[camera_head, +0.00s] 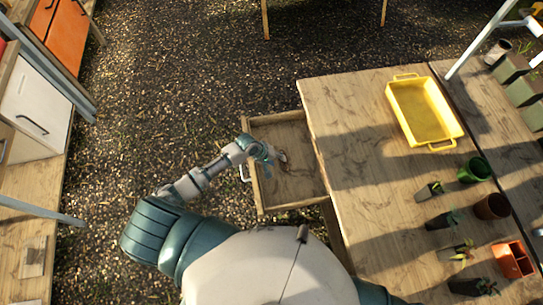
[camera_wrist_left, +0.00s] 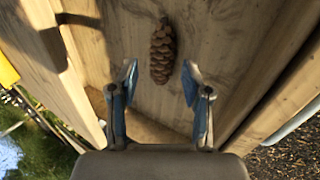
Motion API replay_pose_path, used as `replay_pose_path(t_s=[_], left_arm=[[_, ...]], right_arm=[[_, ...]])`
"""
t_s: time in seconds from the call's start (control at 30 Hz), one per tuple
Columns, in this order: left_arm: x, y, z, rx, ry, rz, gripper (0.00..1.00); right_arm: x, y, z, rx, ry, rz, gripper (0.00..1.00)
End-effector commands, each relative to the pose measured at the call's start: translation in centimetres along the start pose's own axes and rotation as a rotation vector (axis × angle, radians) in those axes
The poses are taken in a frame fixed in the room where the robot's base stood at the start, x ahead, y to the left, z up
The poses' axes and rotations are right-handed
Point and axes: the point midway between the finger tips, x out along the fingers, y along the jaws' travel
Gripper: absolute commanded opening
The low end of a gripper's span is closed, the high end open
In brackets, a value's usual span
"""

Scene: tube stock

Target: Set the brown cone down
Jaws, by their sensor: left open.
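The brown cone (camera_wrist_left: 162,50) is a scaly pine cone lying on the bare wooden bottom of an open drawer (camera_head: 300,187). It also shows as a small brown spot in the head view (camera_head: 283,158). My left gripper (camera_wrist_left: 160,80) is open over the drawer, its two blue-padded fingers on either side of the cone's lower end. Clear gaps show between the cone and both fingers. In the head view my left gripper (camera_head: 268,154) reaches into the drawer from the left. My right gripper is not in view.
The drawer juts from the left side of a wooden table (camera_head: 345,150). On the table are a yellow tray (camera_head: 425,110), a green pot (camera_head: 474,170), a brown pot (camera_head: 491,207), an orange container (camera_head: 512,260) and several small plants. The drawer's walls surround my gripper.

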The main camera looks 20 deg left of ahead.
Motion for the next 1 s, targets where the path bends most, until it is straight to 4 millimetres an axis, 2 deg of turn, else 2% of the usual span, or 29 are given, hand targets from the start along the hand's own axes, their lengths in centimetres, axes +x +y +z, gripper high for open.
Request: replay_pose_path(t_s=[0.03, 0.1, 0.3, 1.0], left_arm=[[-1.2, 0.0, -0.1, 0.001, 0.002, 0.0, 0.48], [-2.5, 0.0, 0.0, 0.002, 0.002, -0.001, 0.48], [-4.7, 0.0, 0.0, 0.0, 0.0, 0.0, 0.48], [-5.0, 0.0, -0.1, -0.001, 0.0, -0.001, 0.48]], right_arm=[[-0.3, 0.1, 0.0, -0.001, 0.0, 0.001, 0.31], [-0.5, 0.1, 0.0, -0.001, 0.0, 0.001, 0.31], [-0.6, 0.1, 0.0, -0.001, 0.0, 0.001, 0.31], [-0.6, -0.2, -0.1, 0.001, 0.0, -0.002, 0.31]])
